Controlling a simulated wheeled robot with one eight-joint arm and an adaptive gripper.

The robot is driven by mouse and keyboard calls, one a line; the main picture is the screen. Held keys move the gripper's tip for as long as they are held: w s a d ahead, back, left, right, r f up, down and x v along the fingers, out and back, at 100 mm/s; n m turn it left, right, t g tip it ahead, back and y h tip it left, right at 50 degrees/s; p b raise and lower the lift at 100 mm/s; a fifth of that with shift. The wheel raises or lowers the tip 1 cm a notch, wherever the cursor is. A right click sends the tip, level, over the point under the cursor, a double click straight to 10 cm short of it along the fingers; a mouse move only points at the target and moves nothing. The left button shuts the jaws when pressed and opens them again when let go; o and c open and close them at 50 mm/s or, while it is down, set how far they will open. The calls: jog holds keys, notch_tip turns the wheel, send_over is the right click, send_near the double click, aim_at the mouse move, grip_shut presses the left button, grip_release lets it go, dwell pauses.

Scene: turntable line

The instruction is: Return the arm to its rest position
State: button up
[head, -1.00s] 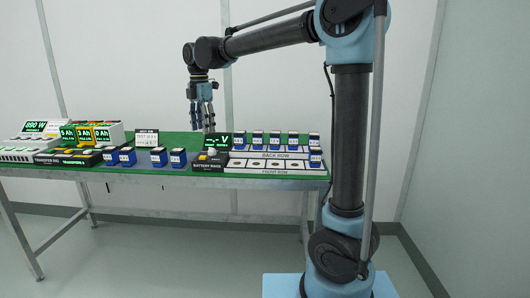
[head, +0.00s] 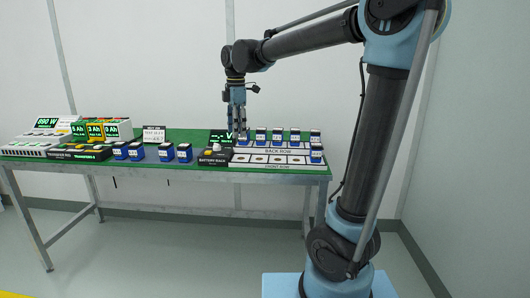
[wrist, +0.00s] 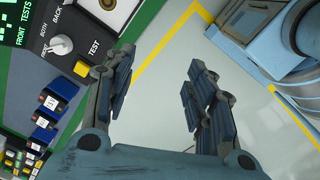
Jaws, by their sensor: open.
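My gripper (head: 237,130) hangs pointing down above the table (head: 120,178), near the left end of the battery rack (head: 262,171). In the wrist view my gripper (wrist: 160,95) has its two fingers wide apart, with only pale floor and a yellow line between them. Nothing is held. My arm reaches from its upright column at the right over the table and is bent at the elbow. In the head view the fingers partly cover the left end of the rack's back row.
The rack's back row holds several blue batteries (head: 277,136). More blue batteries (head: 166,152) stand left of the rack's control box (head: 214,156). Tester units (head: 95,130) with lit displays and a white sign (head: 154,133) stand farther left. Floor before the table is clear.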

jog(key=s+d+f+m, duration=0.4)
jog(key=s+d+m, duration=0.1)
jog(key=d, duration=0.4)
jog(key=s+d+f+m, duration=0.4)
jog(key=d+m, duration=0.1)
jog(key=d, duration=0.5)
jog(key=s+d+f+m+t, duration=0.1)
jog(key=s+d+f+m, duration=0.4)
jog(key=s+f+m, duration=0.1)
jog(key=s+d+f+m, duration=0.5)
jog(key=s+f+m, duration=0.1)
jog(key=f, duration=0.3)
jog(key=shift+s+d+f+t, duration=0.15)
jog(key=shift+s+d+t, duration=0.1)
jog(key=shift+s+t, duration=0.25)
